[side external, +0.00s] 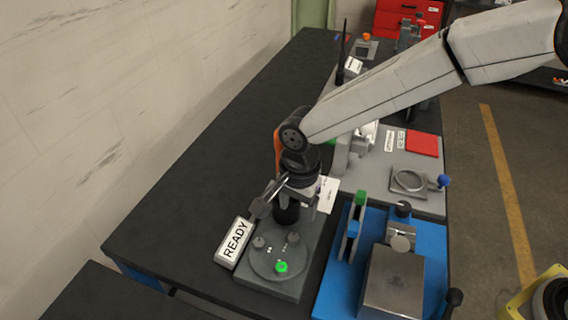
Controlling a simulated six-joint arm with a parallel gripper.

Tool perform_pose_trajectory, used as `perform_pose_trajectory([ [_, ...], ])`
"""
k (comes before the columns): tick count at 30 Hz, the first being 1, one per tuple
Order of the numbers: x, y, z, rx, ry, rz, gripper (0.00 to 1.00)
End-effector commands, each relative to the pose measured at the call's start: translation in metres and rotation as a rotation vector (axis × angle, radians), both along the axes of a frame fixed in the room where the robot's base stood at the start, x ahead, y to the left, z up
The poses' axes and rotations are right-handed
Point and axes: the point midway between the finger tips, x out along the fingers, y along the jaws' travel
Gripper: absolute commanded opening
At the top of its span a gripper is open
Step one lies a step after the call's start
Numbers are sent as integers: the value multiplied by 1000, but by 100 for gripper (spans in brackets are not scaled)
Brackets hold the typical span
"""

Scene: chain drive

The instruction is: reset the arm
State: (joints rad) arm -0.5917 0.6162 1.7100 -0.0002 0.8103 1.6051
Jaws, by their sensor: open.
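My gripper (291,208) points down over the grey fixture plate (258,287) with a round disc (277,262) on it. Its two fingers are spread apart, one to each side of a black cylindrical part (287,214). I cannot tell whether that part belongs to the gripper or stands on the fixture. The disc carries small grey knobs and a green-topped one (281,267). Nothing is visibly clamped between the fingers. My arm reaches in from the upper right.
A white READY sign (235,240) stands left of the fixture. A blue base (335,293) with a metal block (393,284) and upright blue plates is close on the right. Behind are a red square (422,145) and a ring holder (408,180). The dark table (190,190) is clear at left.

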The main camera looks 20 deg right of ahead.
Motion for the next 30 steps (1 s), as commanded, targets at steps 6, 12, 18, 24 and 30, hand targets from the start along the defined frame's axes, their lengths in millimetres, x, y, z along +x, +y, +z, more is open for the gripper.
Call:
perform_pose_trajectory([
  [6,1,-28,6,9,-17,78,71],
  [12,-2,-75,14,16,-50,220,71],
  [18,-16,-128,21,11,-92,395,71],
  [24,-37,-176,25,-10,-135,572,71],
  [30,-65,-219,26,-47,-173,747,71],
])
